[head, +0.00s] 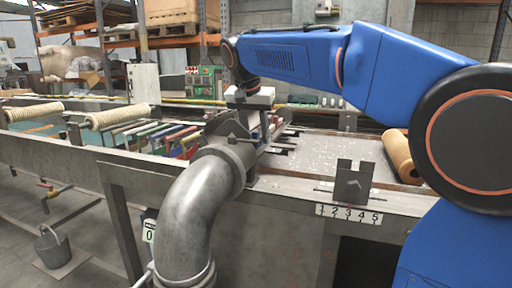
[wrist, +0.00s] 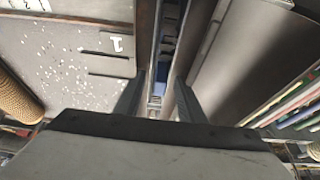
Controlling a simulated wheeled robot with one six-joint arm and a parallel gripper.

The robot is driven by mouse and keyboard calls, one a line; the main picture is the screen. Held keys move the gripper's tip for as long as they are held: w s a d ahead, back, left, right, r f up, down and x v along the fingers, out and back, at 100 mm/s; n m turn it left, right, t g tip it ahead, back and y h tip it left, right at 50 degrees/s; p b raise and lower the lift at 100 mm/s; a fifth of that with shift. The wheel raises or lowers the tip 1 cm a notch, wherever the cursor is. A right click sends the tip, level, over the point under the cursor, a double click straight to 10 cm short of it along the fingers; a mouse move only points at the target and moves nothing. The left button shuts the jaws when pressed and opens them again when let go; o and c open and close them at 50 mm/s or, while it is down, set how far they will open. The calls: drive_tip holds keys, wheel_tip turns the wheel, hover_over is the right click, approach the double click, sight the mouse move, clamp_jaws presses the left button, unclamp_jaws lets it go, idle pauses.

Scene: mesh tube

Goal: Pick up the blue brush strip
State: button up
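My gripper (wrist: 158,98) points down, and its two dark fingers stand apart with a gap between them. A small blue patch (wrist: 160,88) shows in that gap, inside a narrow slot between metal walls; I cannot tell whether it is the blue brush strip. No contact with the fingers is clear. In the head view the white gripper body (head: 250,97) is over the bench beside the large grey pipe; its fingertips are hidden there. Several coloured strips (head: 170,135), some blue, red and green, lie left of it.
The grey pipe (head: 195,200) rises in front of the bench. A speckled metal plate (head: 330,155) lies right of the gripper, with an upright metal bracket (head: 352,182) at its front edge. Ribbed tan rollers lie at the left (head: 115,117) and right (head: 399,154).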

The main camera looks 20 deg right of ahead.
drive_tip(key=shift+f, duration=0.1)
clamp_jaws()
